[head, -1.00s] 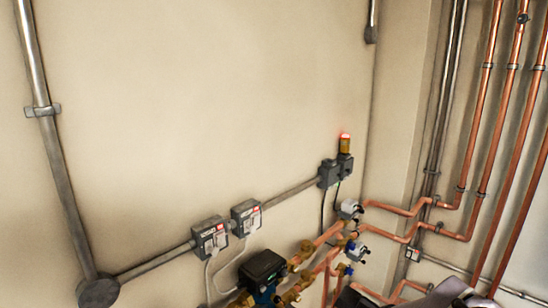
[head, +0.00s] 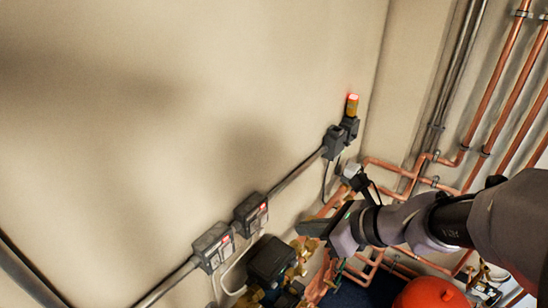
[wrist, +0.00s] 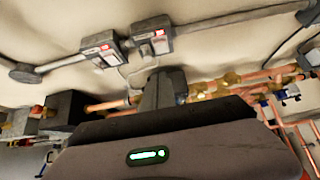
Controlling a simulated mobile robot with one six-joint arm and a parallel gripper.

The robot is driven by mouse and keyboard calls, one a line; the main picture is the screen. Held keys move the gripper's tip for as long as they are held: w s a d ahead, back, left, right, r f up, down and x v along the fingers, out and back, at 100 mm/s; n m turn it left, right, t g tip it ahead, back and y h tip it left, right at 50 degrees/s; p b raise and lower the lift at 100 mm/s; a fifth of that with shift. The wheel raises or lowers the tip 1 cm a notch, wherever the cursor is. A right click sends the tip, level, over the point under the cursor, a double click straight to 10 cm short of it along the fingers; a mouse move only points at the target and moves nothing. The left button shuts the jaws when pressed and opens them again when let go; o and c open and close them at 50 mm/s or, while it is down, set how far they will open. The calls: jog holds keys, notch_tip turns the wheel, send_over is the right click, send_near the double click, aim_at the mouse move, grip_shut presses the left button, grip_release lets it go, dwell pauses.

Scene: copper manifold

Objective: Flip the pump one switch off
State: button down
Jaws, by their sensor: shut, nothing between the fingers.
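Two grey switch boxes with red-and-white labels sit side by side on the wall conduit. The left box (head: 213,247) and the right box (head: 251,214) both show in the head view. The wrist view also shows the left box (wrist: 103,48) and the right box (wrist: 152,37). The labels are too small to read, so I cannot tell which is pump one, nor how the switches stand. My gripper (head: 312,228) is shut and empty, right of both boxes and apart from them. In the wrist view my gripper's fingers (wrist: 164,85) show below the boxes.
A grey conduit (head: 297,173) runs along the wall to a dark box (head: 334,142) beside a lit orange beacon (head: 352,105). A dark pump head (head: 270,260) and brass fittings (head: 305,248) lie below the switches. Copper pipes (head: 395,168) and a red vessel (head: 430,293) stand to the right.

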aim_at(262, 216)
jog(key=w+a+f, duration=0.1)
jog(key=a, duration=0.1)
jog(key=w+a+f, duration=0.1)
jog(key=w+a, duration=0.1)
jog(key=w+a+f, duration=0.1)
jog(key=w+a, duration=0.1)
jog(key=a, duration=0.1)
jog(key=shift+w+f, duration=0.2)
jog(key=shift+f, duration=0.2)
jog(key=shift+w+a, duration=0.3)
jog(key=shift+a, duration=0.1)
jog(key=shift+w+a+r+p, duration=0.35)
jog(key=shift+r+p, duration=0.15)
jog(key=shift+p, duration=0.2)
jog(key=shift+f, duration=0.3)
jog(key=shift+r+p, duration=0.5)
jog(key=shift+r, duration=0.35)
